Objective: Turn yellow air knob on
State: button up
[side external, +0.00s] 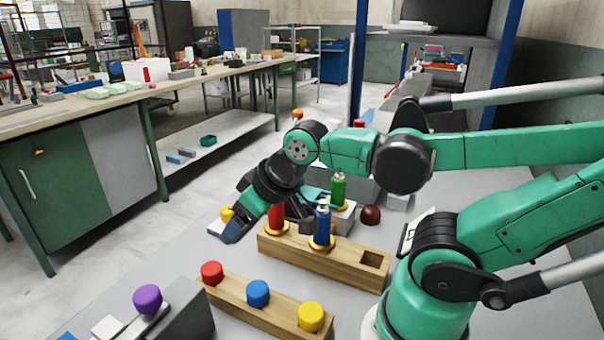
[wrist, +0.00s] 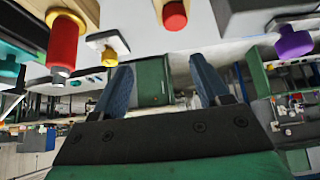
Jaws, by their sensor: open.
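A small yellow knob (side external: 227,213) on a light base sits near the far left edge of the grey table, partly hidden behind my gripper in the side view. In the wrist view the yellow knob (wrist: 109,56) on its white plate lies just left of my left fingertip, apart from the space between the fingers. My gripper (side external: 234,233) is tilted downward, and in the wrist view (wrist: 160,66) its two fingers are spread with nothing between them. I cannot tell whether a finger touches the knob or which setting it has.
A wooden block (side external: 334,261) holds red (side external: 276,217) and blue (side external: 323,223) cylinders. A nearer wooden block (side external: 244,302) carries red (side external: 212,272), blue (side external: 258,292) and yellow (side external: 311,317) round knobs. A purple knob (side external: 147,299) stands at front left. A green cylinder (side external: 338,188) stands behind.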

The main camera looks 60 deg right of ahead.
jog(key=shift+w+d+r+m, duration=0.2)
jog(key=shift+w+r+m, duration=0.1)
jog(key=shift+w, duration=0.05)
jog(key=m+g, duration=0.7)
jog(key=m, duration=0.8)
send_over(228, 209)
notch_tip(228, 209, down, 6)
jog(key=shift+r, duration=0.15)
jog(key=shift+w+d+f, duration=0.1)
jog(key=shift+f, duration=2.85)
grip_shut()
